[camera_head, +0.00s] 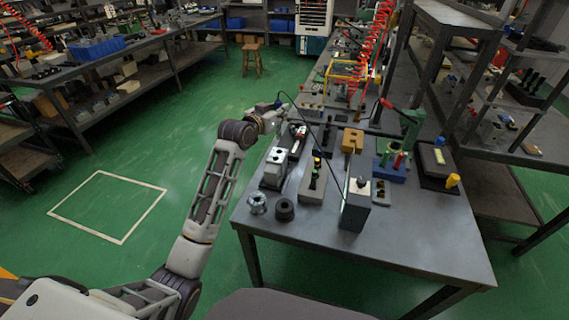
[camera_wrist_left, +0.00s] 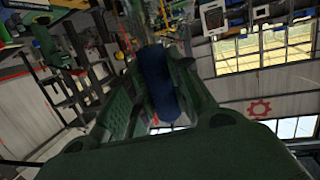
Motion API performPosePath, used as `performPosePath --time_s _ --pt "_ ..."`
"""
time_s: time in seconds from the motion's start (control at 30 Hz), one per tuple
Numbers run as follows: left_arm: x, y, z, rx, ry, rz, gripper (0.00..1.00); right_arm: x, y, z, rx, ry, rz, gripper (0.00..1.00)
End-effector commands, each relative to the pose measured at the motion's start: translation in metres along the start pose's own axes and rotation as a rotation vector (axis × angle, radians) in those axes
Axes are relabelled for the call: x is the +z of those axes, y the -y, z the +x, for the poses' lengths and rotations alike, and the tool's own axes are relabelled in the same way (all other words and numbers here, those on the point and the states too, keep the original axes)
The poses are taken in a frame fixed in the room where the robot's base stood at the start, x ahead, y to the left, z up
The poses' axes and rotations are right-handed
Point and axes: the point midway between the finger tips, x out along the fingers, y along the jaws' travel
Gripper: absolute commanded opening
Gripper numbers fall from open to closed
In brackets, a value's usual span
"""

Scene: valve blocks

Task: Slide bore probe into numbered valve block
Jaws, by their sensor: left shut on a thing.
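My left gripper (camera_head: 277,113) is at the far left side of the workbench, raised by the bench edge. It is shut on the bore probe, whose dark blue handle (camera_head: 278,104) shows at the fingers. In the left wrist view the blue handle (camera_wrist_left: 158,82) sits between the green-looking fingers. A thin dark cable loops from the probe over the bench towards a grey box (camera_head: 355,204). Several blocks stand on the bench, among them a light grey block with dark knobs (camera_head: 275,168) and a flat grey block (camera_head: 312,188). I cannot read any numbers. The probe's tip is not clear. My right gripper is not in view.
The dark grey workbench (camera_head: 420,235) also holds two round fittings (camera_head: 257,203) at its near left corner, a yellow-brown block (camera_head: 352,141), and a green press (camera_head: 411,130) on the right. Red coiled hoses (camera_head: 377,40) hang at the back. The bench's front right is clear.

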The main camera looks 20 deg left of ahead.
Motion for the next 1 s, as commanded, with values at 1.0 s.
performPosePath --time_s 1.0 --pt "0.044 0.001 0.01 0.0 -0.001 -0.001 0.0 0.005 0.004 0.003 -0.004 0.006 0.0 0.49"
